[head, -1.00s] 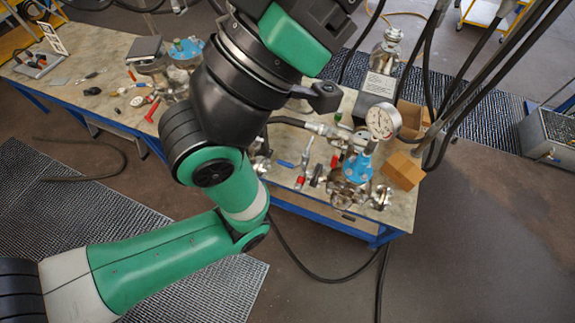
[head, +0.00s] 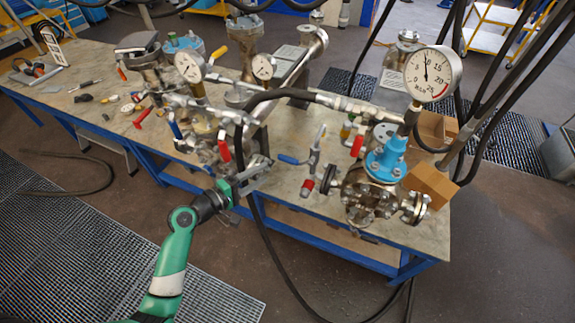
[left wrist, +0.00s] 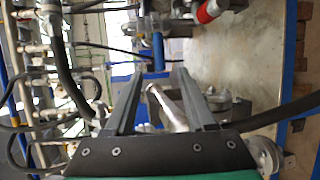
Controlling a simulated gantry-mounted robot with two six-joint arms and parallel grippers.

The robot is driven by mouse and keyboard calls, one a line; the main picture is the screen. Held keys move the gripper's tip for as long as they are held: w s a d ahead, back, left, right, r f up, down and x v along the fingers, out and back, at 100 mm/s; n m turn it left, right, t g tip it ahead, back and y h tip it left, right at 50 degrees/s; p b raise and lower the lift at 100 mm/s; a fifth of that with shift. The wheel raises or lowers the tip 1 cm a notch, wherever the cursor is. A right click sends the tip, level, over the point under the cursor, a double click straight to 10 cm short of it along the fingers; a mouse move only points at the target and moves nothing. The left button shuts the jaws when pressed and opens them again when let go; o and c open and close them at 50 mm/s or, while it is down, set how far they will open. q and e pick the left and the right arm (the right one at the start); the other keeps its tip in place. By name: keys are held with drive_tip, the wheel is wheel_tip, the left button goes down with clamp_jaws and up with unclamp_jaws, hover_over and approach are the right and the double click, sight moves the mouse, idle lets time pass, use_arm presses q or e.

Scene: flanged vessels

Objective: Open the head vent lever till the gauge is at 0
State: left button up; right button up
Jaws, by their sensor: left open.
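A flanged vessel (head: 368,195) with a blue top (head: 387,152) stands at the right end of the bench. Its large round gauge (head: 433,73) has the needle pointing nearly straight up, around 10, clearly away from 0. A red lever (head: 357,145) sits beside the blue top; I cannot tell for sure that it is the head vent lever. My left gripper (head: 252,172) is open at the bench's front edge, left of this vessel and close to low metal fittings. In the left wrist view a silvery bar (left wrist: 168,108) shows between the open fingers (left wrist: 160,72). My right gripper is not in view.
Pipework with a red handle (head: 224,145) and small gauges (head: 189,66) stands just behind my left gripper. A dark hose (head: 275,95) arches over the bench. A blue-handled fitting (head: 289,160) lies left of the vessel. Cardboard boxes (head: 430,184) stand at its right.

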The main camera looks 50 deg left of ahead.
sight(285, 161)
use_arm(q)
drive_tip(key=w, duration=0.3)
drive_tip(key=w+f+b, duration=0.1)
drive_tip(key=w, duration=0.3)
drive_tip(key=w+f+b, duration=0.1)
drive_tip(key=w, duration=0.3)
drive_tip(key=shift+w+a, duration=0.15)
drive_tip(key=shift+a, duration=0.25)
clamp_jaws()
idle(0.7)
